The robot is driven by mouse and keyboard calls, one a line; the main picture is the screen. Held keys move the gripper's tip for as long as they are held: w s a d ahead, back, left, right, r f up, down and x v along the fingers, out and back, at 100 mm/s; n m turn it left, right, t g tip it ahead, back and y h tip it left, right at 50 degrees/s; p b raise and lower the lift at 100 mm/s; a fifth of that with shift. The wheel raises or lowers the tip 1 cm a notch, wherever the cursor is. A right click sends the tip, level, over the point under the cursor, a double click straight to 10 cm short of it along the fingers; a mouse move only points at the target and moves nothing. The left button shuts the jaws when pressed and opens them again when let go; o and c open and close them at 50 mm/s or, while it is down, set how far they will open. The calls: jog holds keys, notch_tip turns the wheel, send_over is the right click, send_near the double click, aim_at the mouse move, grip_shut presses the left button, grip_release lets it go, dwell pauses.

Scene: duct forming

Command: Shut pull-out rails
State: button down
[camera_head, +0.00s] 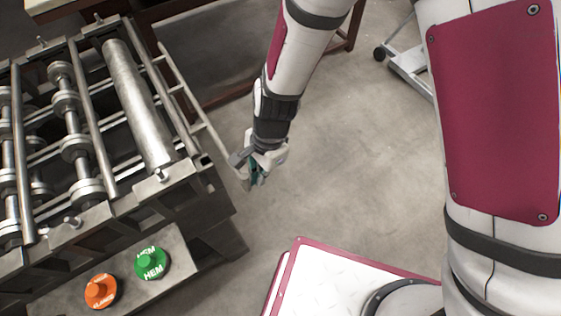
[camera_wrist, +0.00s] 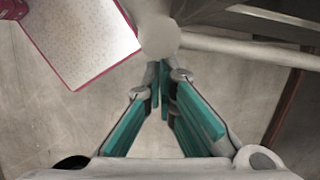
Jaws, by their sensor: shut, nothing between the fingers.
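The pull-out rails (camera_head: 198,110) stick out from the right side of the forming machine as a thin ladder-like metal frame with a long outer bar. In the wrist view the grey bar (camera_wrist: 245,47) runs to the right from a rounded end (camera_wrist: 158,36). My gripper (camera_head: 255,180) is at the near end of the outer bar, low beside the machine. In the wrist view its teal fingers (camera_wrist: 163,72) are closed together with nothing between them, and their tips are just at the rounded end. I cannot tell whether they touch it.
The forming machine (camera_head: 75,225) with its rollers and a steel cylinder (camera_head: 136,100) fills the left. A green HEM button (camera_head: 151,262) and an orange button (camera_head: 101,291) are on its front. Bare concrete floor (camera_head: 330,180) lies right of my gripper. A wheeled cart (camera_head: 405,65) stands behind.

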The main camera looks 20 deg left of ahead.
jog(key=shift+s+a+p, duration=0.3)
jog(key=shift+s+a, duration=0.5)
jog(key=shift+s, duration=0.15)
